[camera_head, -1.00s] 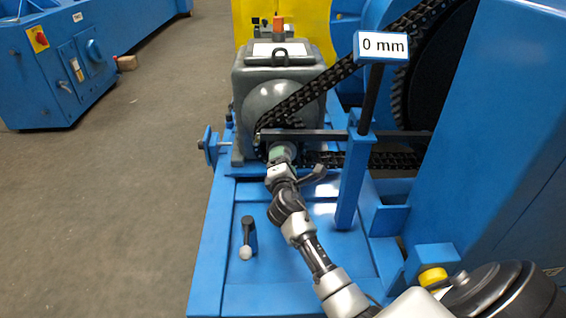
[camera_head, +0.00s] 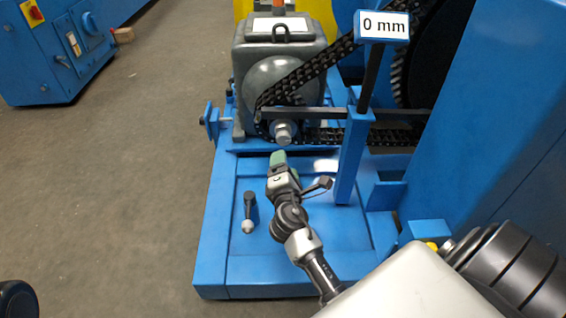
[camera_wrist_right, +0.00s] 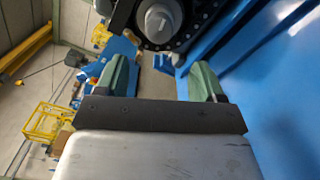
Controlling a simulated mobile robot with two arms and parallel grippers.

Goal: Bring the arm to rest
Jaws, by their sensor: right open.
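My right arm comes in from the lower right in the head view. Its gripper (camera_head: 279,160) is above the blue base plate, in front of and below the grey shaft end (camera_head: 283,132) of the sprocket, apart from it. In the right wrist view the two green fingers of the gripper (camera_wrist_right: 160,82) stand wide apart with nothing between them. The shaft end (camera_wrist_right: 160,22) and part of the dark sprocket show beyond them at the top. My left gripper is not in view.
A black chain (camera_head: 310,90) runs from the grey gearbox (camera_head: 268,60) to a large wheel at right. A blue post (camera_head: 352,160) with a "0 mm" sign (camera_head: 383,25) stands close to the right of the arm.

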